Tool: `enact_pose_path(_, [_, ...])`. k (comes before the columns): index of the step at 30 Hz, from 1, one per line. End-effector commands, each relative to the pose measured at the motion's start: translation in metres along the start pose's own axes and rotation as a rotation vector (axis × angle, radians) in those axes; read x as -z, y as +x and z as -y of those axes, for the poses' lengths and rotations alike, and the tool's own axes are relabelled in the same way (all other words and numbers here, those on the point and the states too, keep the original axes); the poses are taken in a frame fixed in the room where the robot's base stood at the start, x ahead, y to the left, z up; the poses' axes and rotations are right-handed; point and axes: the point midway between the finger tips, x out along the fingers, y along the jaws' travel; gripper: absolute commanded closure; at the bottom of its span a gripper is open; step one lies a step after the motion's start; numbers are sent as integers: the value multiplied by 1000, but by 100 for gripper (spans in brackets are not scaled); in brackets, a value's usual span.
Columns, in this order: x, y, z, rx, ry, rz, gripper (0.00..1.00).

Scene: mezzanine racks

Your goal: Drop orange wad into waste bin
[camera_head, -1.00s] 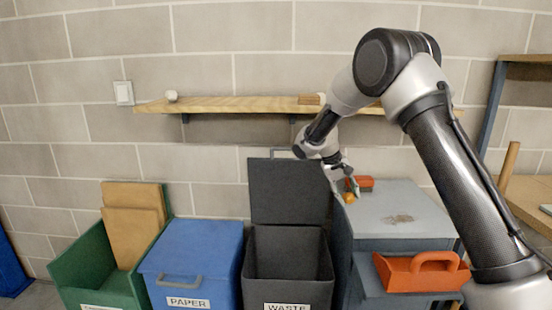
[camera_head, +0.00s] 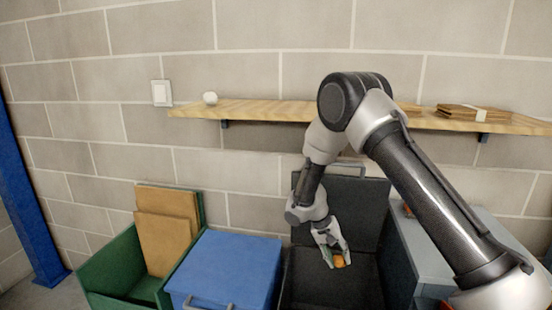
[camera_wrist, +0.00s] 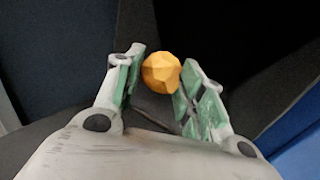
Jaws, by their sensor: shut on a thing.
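The orange wad (camera_head: 339,261) is a small faceted ball held between the fingertips of my gripper (camera_head: 334,257). In the wrist view the wad (camera_wrist: 161,73) sits between the two green-padded fingers of my gripper (camera_wrist: 158,78). The black waste bin (camera_head: 320,283) has its lid raised against the wall. In the head view my gripper and the wad show in front of the bin's open mouth. The dark bin interior (camera_wrist: 225,35) fills much of the wrist view beyond the wad. The bin's front and label are out of view.
A blue bin (camera_head: 230,262) with a closed lid stands left of the waste bin. A green bin (camera_head: 125,265) holds brown cardboard (camera_head: 165,235). A grey cabinet (camera_head: 420,240) is close on the right. A wooden shelf (camera_head: 255,110) runs along the wall above.

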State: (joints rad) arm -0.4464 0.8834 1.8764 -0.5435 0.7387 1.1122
Motion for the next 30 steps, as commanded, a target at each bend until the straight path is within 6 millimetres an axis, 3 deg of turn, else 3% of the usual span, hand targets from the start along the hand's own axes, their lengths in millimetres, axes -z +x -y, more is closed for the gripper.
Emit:
enact_pose_path(12, [0, 42, 20, 0, 2, 2, 79])
enact_pose_path(25, [0, 49, 23, 0, 2, 1, 79])
enact_pose_path(26, [0, 49, 23, 0, 2, 1, 55])
enact_pose_path(29, [0, 49, 23, 0, 2, 1, 37])
enact_pose_path(30, [0, 49, 23, 0, 2, 1, 36])
